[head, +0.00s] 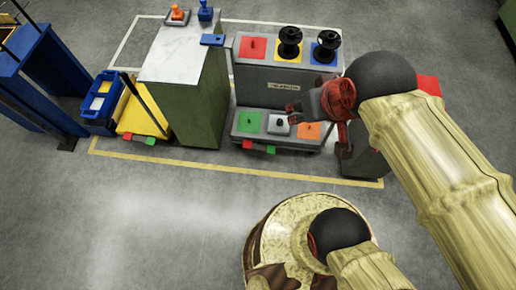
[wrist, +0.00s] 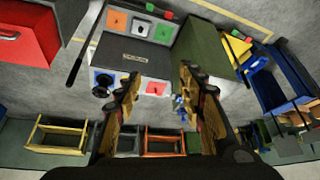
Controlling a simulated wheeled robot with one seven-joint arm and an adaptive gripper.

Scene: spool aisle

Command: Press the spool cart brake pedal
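The grey stepped spool cart (head: 282,82) stands right of centre in the head view, with coloured squares on two levels. A red pedal (head: 247,145) and a green pedal (head: 271,149) stick out low at its front. In the wrist view, the cart (wrist: 130,60) appears upside down, with the green pedal (wrist: 150,7) and red pedal (wrist: 168,14) at the top edge. My gripper (head: 293,113) is over the cart's right part, apart from the pedals. In the wrist view, its fingers (wrist: 158,88) are spread with nothing between them.
Black spools (head: 290,42) stand on the cart's upper level. A green cabinet with a pale top (head: 187,50) is to its left. Beyond it, a yellow cart (head: 138,118) has similar red and green pedals. Floor in front of the yellow line (head: 230,170) is clear.

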